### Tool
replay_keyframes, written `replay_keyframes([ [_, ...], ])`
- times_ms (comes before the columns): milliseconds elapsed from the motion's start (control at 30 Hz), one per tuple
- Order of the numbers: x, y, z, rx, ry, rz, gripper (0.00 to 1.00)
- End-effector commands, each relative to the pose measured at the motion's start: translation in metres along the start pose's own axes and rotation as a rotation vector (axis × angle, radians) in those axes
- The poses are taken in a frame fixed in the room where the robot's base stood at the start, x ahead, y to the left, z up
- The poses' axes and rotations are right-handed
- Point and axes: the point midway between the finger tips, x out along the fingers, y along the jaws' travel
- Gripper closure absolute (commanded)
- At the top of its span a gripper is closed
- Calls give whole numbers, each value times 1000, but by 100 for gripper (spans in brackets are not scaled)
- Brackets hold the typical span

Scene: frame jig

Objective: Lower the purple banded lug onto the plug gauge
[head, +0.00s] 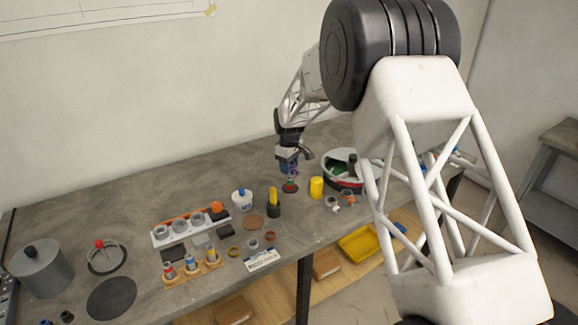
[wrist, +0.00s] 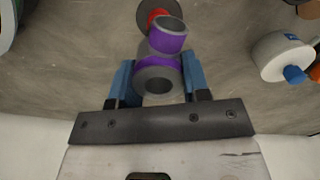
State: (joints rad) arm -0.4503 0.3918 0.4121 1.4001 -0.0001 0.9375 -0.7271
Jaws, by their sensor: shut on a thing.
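My gripper (wrist: 157,82) is shut on the purple banded lug (wrist: 167,42), a grey ring-ended part with purple bands. Its blue fingers sit on either side of the lug's near end. In the head view my gripper (head: 289,164) is above the plug gauge (head: 290,187), which shows as a small red-topped piece on a dark round base. In the wrist view the red part of the gauge (wrist: 158,16) shows just past the lug's far ring, partly hidden by it. I cannot tell whether lug and gauge touch.
A yellow cylinder (head: 316,187) and a round bin with a red band (head: 343,181) stand right of the gauge. A dark holder with a yellow top (head: 273,210) and a white pot (head: 242,200) stand left. A white rack with grey rings (head: 160,238) lies farther left.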

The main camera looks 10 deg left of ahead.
Motion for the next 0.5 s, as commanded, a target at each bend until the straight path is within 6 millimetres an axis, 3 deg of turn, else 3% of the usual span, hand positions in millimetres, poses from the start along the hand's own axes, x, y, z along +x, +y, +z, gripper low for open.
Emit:
replay_keyframes([
  [500, 9, 0, 0, 0, 0, 0, 81],
])
